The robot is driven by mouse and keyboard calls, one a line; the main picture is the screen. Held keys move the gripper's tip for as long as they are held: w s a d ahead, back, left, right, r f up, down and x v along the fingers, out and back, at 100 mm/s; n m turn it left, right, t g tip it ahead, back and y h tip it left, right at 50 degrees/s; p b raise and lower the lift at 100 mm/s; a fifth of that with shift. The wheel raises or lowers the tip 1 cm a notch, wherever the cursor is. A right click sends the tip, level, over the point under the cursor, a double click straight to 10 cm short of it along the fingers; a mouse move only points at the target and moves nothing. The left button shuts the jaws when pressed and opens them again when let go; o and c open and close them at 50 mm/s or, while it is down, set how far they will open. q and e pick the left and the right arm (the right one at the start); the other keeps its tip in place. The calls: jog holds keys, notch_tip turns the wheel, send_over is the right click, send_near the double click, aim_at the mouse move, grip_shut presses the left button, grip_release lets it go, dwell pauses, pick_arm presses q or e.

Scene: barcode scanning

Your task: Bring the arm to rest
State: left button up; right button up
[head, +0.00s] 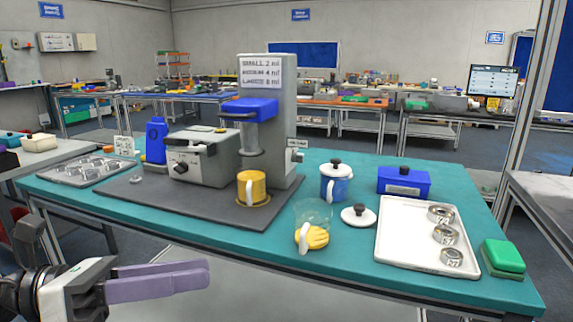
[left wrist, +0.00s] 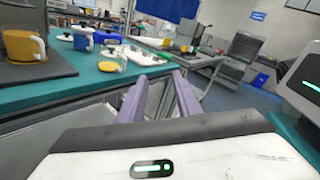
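My left gripper (head: 208,271) shows at the lower left of the head view, in front of the teal table's near edge. Its two purple fingers point right and hold nothing. In the left wrist view the fingers of my left gripper (left wrist: 161,76) stand apart with an empty gap between them. The teal table (head: 330,272) lies beyond the fingers, and they look clear of it. My right gripper shows in neither view.
On the table stand a grey machine (head: 282,110), a yellow mug (head: 252,186), a blue mug (head: 335,183), a glass cup with a yellow item (head: 315,238), a blue box (head: 404,182), a white tray (head: 400,252) with metal rings and a green block (head: 503,256).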

pick_arm(q)
jog(key=w+a+f+n+t+y+p, duration=0.2)
jog(key=f+n+t+y, duration=0.5)
jog(key=n, duration=0.8)
jog(key=w+a+f+n+t+y+p, duration=0.1)
jog(key=w+a+f+n+t+y, duration=0.3)
jog(key=f+n, duration=0.9)
jog(key=s+d+f+n+g+y+p, duration=0.1)
jog(key=s+d+f+n+g+y, duration=0.2)
jog(key=s+f+n+g, duration=0.4)
jog(key=s+f+n, duration=0.8)
jog(key=s+f, duration=0.4)
jog(key=s, duration=0.1)
jog(key=shift+s+d+f+n+g+p, duration=0.3)
jog(key=shift+s+d+f, duration=0.05)
jog(key=shift+s+d, duration=0.05)
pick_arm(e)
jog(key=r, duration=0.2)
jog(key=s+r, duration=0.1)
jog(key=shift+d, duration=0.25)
